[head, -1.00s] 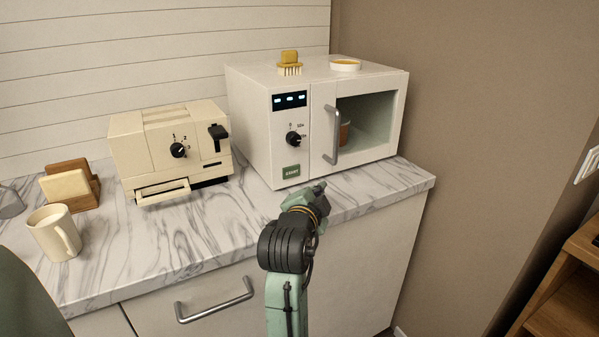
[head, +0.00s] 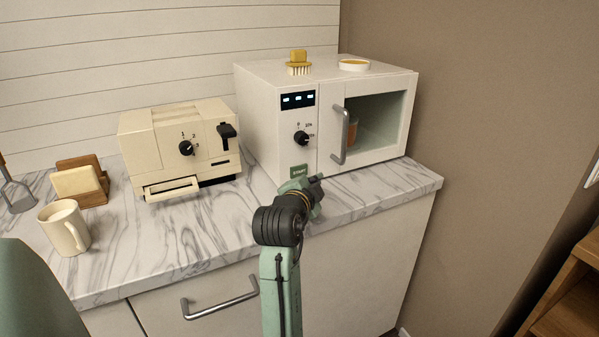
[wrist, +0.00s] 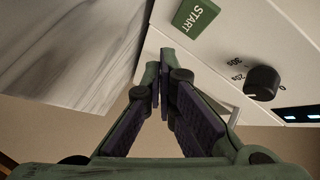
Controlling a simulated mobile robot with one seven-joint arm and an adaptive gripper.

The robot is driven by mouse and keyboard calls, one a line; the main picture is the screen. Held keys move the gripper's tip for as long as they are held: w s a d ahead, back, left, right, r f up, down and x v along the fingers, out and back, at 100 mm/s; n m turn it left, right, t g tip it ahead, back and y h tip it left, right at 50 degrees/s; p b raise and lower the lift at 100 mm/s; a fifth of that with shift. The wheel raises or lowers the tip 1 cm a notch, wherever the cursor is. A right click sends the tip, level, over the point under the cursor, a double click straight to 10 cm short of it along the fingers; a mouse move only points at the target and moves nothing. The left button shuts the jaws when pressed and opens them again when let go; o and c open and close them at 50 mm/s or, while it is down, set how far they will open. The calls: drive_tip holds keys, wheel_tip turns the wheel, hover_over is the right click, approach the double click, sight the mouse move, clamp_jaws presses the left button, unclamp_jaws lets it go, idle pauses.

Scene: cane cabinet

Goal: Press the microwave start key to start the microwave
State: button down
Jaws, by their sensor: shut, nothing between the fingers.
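The white microwave (head: 262,128) stands on the marble counter with its door closed. Its green START key (head: 299,171) is at the bottom of the control panel, below a black dial (head: 301,138) and a lit display (head: 297,100). In the wrist view the START key (wrist: 195,18) is at the top, beyond my fingertips, and the dial (wrist: 262,83) is at the right. My gripper (wrist: 165,60) is shut and empty, its tips apart from the key in that view. In the head view my gripper is just in front of and below the key; its fingertips are hard to make out.
A cream toaster (head: 180,150) stands left of the microwave. A mug (head: 64,228) and a wooden holder (head: 82,182) are further left. A brush (head: 299,62) and a dish (head: 354,64) sit on the microwave. The door handle (head: 340,136) sticks out right of the panel.

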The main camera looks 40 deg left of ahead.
drive_tip(key=shift+w+a, duration=0.3)
drive_tip(key=shift+a, duration=0.4)
drive_tip(key=shift+w+a, duration=0.25)
drive_tip(key=shift+a, duration=0.4)
drive_tip(key=shift+a, duration=0.1)
idle(0.4)
drive_tip(key=shift+w+a, duration=0.15)
drive_tip(key=shift+a, duration=0.15)
drive_tip(key=shift+w+a+b, duration=0.15)
drive_tip(key=shift+a+b, duration=0.15)
drive_tip(key=shift+a, duration=0.05)
idle(0.6)
drive_tip(key=shift+d, duration=0.1)
drive_tip(key=shift+s+d, duration=0.35)
drive_tip(key=shift+d, duration=0.3)
drive_tip(key=shift+d, duration=0.1)
drive_tip(key=shift+s+d, duration=0.3)
drive_tip(key=shift+d, duration=0.45)
drive_tip(key=shift+s+d, duration=0.35)
drive_tip(key=shift+d, duration=0.4)
drive_tip(key=shift+s+d, duration=0.3)
drive_tip(key=shift+d, duration=0.45)
